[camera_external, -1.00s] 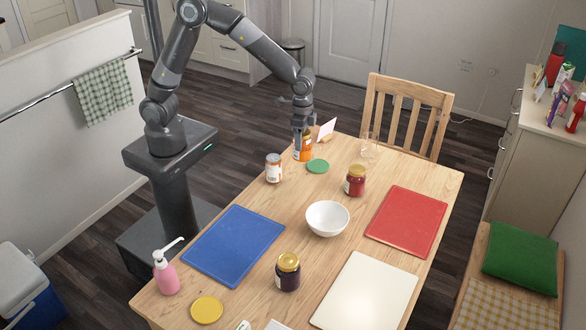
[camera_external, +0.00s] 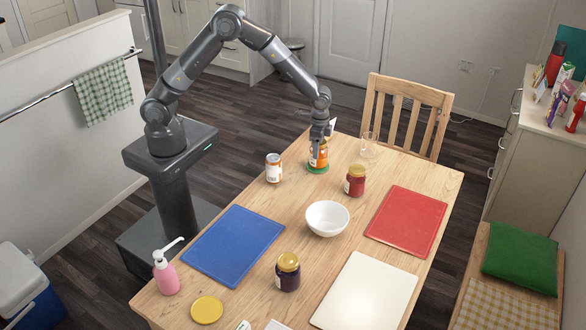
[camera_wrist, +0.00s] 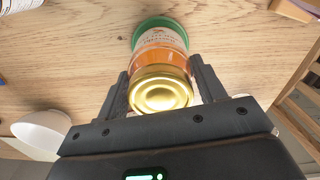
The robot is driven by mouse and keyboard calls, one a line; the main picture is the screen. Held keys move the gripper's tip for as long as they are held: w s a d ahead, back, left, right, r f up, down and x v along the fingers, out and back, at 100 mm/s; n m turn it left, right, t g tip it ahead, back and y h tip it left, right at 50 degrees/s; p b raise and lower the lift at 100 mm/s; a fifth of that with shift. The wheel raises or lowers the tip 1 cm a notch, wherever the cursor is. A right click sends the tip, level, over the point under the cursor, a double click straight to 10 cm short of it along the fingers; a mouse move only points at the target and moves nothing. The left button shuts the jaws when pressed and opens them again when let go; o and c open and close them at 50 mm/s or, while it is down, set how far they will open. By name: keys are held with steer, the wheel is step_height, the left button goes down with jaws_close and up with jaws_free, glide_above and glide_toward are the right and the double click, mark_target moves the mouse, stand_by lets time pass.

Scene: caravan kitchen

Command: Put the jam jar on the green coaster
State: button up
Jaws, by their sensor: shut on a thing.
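An orange jar with a gold lid and a white label (camera_external: 319,158) is between the fingers of my gripper (camera_external: 318,145), which is shut on it. It stands upright at the far end of the wooden table, over the green coaster (camera_external: 317,171). In the wrist view the gold lid (camera_wrist: 160,93) faces the camera and the green coaster (camera_wrist: 160,21) shows around the jar's base. I cannot tell whether the base touches the coaster or is slightly above it. A red jar with a gold lid (camera_external: 355,182) and a dark purple one (camera_external: 287,274) stand elsewhere on the table.
A can (camera_external: 273,169) stands left of the coaster, and a clear glass (camera_external: 369,144) to its right. A white bowl (camera_external: 327,218) is mid-table, among blue (camera_external: 233,246), red (camera_external: 406,221) and white boards (camera_external: 365,292). A yellow coaster (camera_external: 207,310) and pink soap bottle (camera_external: 166,275) are nearer.

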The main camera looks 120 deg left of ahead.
steer(key=shift+f, duration=0.25)
steer(key=o, duration=1.2)
steer(key=shift+o, duration=0.2)
step_height(320, 180, up, 12)
steer(key=shift+r, duration=0.1)
